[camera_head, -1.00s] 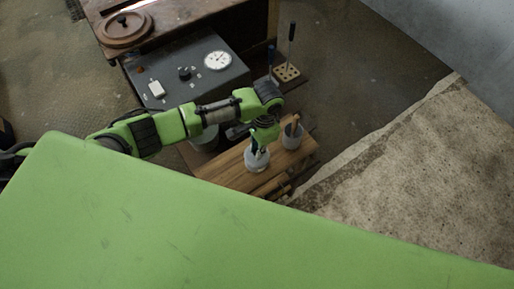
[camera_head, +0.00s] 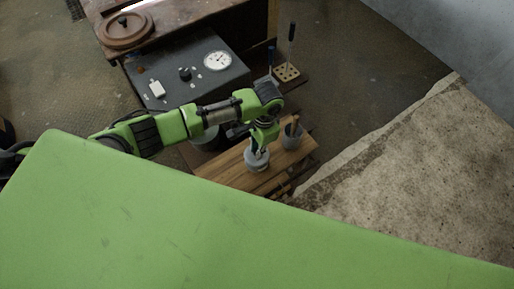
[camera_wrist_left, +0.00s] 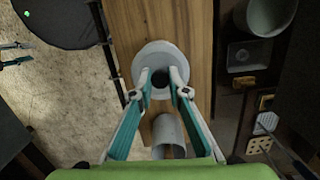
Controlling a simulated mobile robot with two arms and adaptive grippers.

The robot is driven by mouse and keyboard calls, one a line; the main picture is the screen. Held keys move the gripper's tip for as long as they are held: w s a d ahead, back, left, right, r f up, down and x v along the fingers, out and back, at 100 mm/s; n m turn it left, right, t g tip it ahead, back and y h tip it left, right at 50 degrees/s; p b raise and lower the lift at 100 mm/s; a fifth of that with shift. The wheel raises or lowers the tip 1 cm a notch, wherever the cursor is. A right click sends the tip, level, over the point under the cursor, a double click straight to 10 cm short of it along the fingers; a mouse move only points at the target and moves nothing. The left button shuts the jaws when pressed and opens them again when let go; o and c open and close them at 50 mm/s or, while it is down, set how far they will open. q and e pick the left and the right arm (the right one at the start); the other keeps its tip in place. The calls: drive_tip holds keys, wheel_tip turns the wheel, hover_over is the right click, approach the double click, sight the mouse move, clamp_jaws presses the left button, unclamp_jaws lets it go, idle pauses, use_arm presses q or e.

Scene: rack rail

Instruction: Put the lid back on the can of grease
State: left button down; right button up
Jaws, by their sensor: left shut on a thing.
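My left gripper (camera_head: 257,152) points down over the wooden board. It is shut on the dark knob of a round pale grey lid, and in the left wrist view the fingertips (camera_wrist_left: 161,82) close around that knob. The lid (camera_wrist_left: 160,55) looks level and wider than the fingers. The grey can (camera_head: 257,165) shows in the head view directly below the lid and gripper, standing on the board. The lid hides the can's mouth, and I cannot tell whether the lid touches the rim.
Another grey container (camera_wrist_left: 268,14) stands beside the board. A dark plate with a dial (camera_head: 217,61) and a tool block (camera_head: 287,73) lie behind.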

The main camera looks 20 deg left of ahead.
use_arm(q)
drive_tip(key=shift+f, duration=0.15)
idle(0.6)
drive_tip(key=shift+p, duration=0.6)
idle(0.5)
drive_tip(key=c, duration=1.4)
unclamp_jaws()
drive_tip(key=shift+r+p, duration=3.55)
drive_tip(key=shift+p, duration=0.4)
